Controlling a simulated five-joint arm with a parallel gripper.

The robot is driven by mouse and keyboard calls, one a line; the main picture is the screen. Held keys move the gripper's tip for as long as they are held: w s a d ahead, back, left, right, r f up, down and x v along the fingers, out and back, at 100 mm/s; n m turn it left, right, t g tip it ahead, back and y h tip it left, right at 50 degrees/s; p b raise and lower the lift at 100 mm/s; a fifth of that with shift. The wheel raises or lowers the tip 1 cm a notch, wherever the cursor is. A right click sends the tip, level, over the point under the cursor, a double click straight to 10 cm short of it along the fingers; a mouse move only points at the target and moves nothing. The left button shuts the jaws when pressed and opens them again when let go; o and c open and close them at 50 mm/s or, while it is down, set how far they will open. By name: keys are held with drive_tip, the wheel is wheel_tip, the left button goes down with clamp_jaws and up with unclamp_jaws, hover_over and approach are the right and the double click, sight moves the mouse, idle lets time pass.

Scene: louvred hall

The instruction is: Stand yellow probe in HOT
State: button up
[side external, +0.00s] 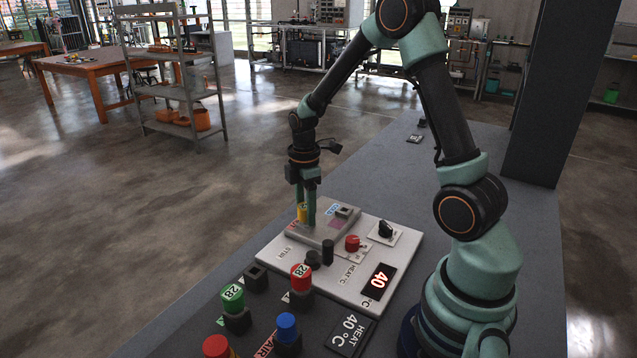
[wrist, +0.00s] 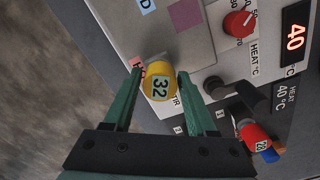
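In the wrist view the yellow probe (wrist: 158,84) partly covers that label (wrist: 138,72), whose letters look like HOT. My gripper (side external: 307,203) points down over this corner. In the wrist view its green fingers (wrist: 160,72) are open, one on each side of the probe, with a gap visible at the right. The probe's lower end and its socket are hidden.
The station has a red heat knob (side external: 352,243), a black knob (side external: 386,229) and a display (side external: 379,281) reading 40. A card (side external: 350,334) reads HEAT 40 °C. Green (side external: 232,297), red (side external: 301,276) and blue (side external: 287,326) probes stand in dark holders in front.

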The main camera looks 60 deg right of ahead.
drive_tip(key=shift+o, duration=1)
drive_tip(key=shift+r, duration=2.55)
wheel_tip(320, 180, up, 12)
